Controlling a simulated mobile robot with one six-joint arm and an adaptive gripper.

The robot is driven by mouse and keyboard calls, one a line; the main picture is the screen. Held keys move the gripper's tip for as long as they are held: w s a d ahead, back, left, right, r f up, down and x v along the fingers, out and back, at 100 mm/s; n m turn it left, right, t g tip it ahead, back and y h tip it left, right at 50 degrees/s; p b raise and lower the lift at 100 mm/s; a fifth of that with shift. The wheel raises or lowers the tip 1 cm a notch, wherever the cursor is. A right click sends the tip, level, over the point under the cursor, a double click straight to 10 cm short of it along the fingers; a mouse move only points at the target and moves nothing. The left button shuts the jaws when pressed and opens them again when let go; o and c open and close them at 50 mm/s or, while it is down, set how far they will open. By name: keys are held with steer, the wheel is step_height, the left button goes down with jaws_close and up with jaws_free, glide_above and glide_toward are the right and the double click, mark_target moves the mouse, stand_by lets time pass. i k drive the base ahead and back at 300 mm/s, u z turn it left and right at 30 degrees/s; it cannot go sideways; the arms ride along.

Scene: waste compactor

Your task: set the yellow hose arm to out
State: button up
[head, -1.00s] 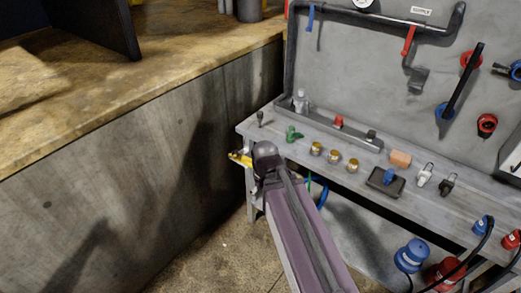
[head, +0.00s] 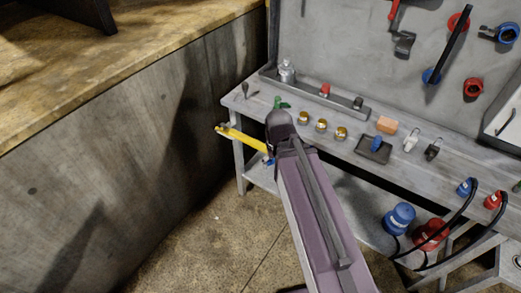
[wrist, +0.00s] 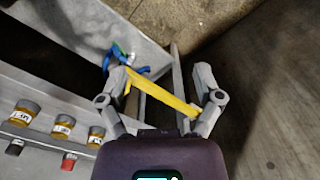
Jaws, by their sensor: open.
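The yellow hose arm (head: 242,139) sticks out to the left from the front edge of the grey bench in the head view. In the wrist view the yellow hose arm (wrist: 160,92) runs slantwise from a blue fitting (wrist: 124,62) at upper left toward my right finger. My gripper (wrist: 161,70) is open, with one finger on each side of the arm. The arm's right end overlaps the right finger in the picture; I cannot tell whether they touch. In the head view my own arm hides the gripper and the hose arm's right end.
A grey wall (head: 130,150) with a tan top stands at left. Floor (head: 225,225) between wall and bench is clear.

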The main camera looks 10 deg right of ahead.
mark_target(259, 145)
steer(key=z, duration=0.05)
steer(key=k, duration=1)
steer(key=u, duration=0.25)
steer(key=i, duration=0.65)
steer(key=u, duration=0.05)
